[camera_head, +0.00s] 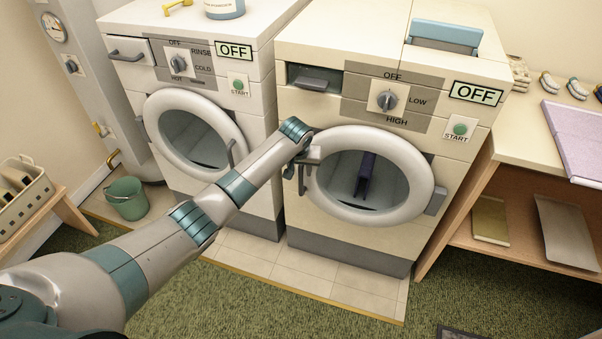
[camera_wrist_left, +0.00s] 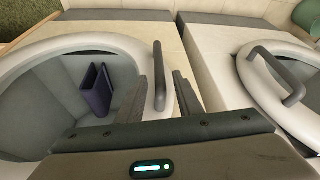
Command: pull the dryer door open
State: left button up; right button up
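The dryer (camera_head: 352,246) is the cream machine on the right in the head view, with LOW and HIGH on its dial panel. Its round door (camera_head: 420,200) looks shut, with a pale ring and dark glass. My left gripper (camera_head: 303,172) is at the door's left edge, by the upright door handle (camera_head: 301,181). In the left wrist view the grey handle (camera_wrist_left: 159,72) stands close to one fingertip of my left gripper (camera_wrist_left: 169,84). A dark purple item (camera_wrist_left: 95,90) shows through the glass.
The washer (camera_head: 262,222) with its own round door stands left of the dryer. A green bucket (camera_head: 127,198) and a crate (camera_head: 22,205) are further left. A wooden shelf table (camera_head: 520,135) stands close on the right. The green carpet in front is mostly clear.

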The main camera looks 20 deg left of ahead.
pick_arm(q)
jog(key=shift+x, duration=1.75)
grip_shut()
